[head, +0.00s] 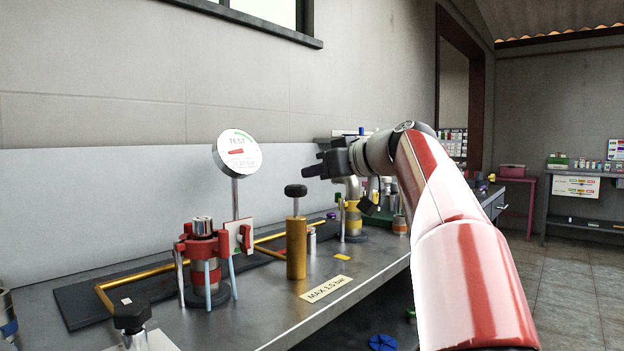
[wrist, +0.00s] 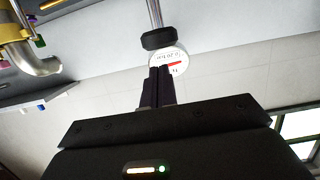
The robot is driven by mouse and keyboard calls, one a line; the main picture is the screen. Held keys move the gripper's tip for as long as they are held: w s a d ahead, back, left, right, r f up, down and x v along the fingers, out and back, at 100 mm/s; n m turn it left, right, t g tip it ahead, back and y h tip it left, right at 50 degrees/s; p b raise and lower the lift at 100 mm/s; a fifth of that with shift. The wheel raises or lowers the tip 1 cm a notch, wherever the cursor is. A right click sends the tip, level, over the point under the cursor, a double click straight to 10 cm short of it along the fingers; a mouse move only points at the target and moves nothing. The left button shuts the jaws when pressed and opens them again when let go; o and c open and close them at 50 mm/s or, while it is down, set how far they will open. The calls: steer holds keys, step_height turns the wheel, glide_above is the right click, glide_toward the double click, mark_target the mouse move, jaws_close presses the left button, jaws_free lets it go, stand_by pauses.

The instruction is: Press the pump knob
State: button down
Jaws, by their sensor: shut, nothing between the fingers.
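The pump is an upright brass cylinder (head: 297,250) on the bench, with a thin rod and a black knob (head: 296,190) on top. The rod stands out of the cylinder, so the knob is raised. In the wrist view the black knob (wrist: 158,39) sits just past my fingertips, with its steel rod running to the top edge. My gripper (head: 309,171) is shut and empty, pointing left, slightly above and right of the knob in the head view. In the wrist view my gripper (wrist: 160,74) overlaps the gauge face; a narrow gap shows between fingertips and knob.
A round TEST gauge (head: 238,154) stands on a post behind the pump. A red-clamped fitting (head: 204,264) stands left. A yellow-banded metal pipe fitting (head: 353,219) is close below my wrist. A second black knob (head: 132,316) is at the front left. A "MAX 1.5 bar" label (head: 327,289) lies on the bench.

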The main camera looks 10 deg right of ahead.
steer(key=v, duration=0.7)
steer(key=shift+s, duration=0.45)
steer(key=shift+r, duration=0.15)
stand_by(0.6)
